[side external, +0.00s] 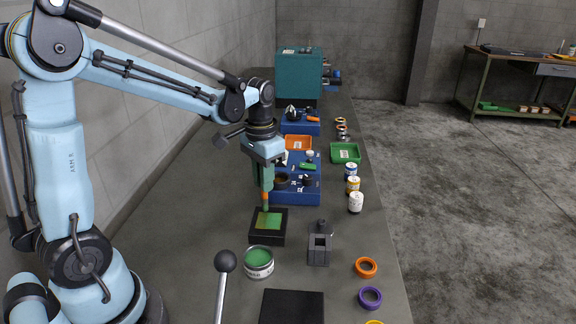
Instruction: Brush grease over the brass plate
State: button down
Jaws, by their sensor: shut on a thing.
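The brass plate (275,223) lies on a black block (266,239) on the bench, in the middle of the side external view. Green grease shows over part of its yellowish face. My gripper (264,178) points down above the plate and is shut on a brush (265,198). The brush is upright, with its tip at or just above the plate; contact is too small to tell. An open tin of green grease (259,260) stands in front of the black block.
A small dark fixture (319,246) stands right of the plate. A ball-topped lever (225,262) rises at the front left. Orange (366,267) and purple (370,297) rings lie front right.

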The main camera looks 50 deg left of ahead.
jog(key=s+d, duration=0.4)
jog(key=shift+s+d, duration=0.3)
jog(key=shift+w+a, duration=2.25)
jog(key=shift+r, duration=4.05)
jog(key=shift+f, duration=0.15)
